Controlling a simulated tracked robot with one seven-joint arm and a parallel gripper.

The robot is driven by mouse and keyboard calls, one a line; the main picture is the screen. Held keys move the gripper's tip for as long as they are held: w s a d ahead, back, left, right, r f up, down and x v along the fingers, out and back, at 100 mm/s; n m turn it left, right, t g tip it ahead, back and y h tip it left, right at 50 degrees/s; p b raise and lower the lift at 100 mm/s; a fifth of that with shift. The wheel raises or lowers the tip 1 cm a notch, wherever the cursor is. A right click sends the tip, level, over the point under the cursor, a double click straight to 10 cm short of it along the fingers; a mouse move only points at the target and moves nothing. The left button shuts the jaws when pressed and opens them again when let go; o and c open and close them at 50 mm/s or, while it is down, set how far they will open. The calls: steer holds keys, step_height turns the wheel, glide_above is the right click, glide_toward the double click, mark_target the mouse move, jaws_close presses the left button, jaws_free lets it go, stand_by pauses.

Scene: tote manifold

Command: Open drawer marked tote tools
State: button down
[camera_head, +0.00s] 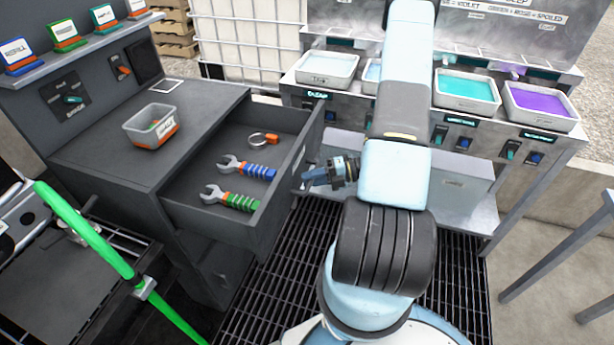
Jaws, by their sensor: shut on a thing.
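The tool drawer (222,237) stands pulled out from the dark grey cabinet on the left. Its inside is plainly visible. It holds a wrench with a blue grip (248,168), a wrench with a green grip (230,198) and an orange-handled ring tool (263,139). My gripper (306,177) is at the outer face of the drawer front, shut on the drawer handle. The handle itself is small and mostly covered by the fingers. I cannot read a marking on the drawer front from here.
A clear bin (137,131) sits on the cabinet top (85,150). A metal bench at the back carries several trays, including a teal one (466,92) and a purple one (541,105). Dark floor grating (275,285) lies below the drawer.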

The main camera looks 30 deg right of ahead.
steer(key=shift+s+d+f, duration=0.15)
steer(key=shift+d+f, duration=0.05)
steer(key=c, duration=1.1)
jaws_free()
steer(key=shift+r, duration=0.1)
steer(key=v, duration=1.3)
steer(key=shift+d, duration=0.35)
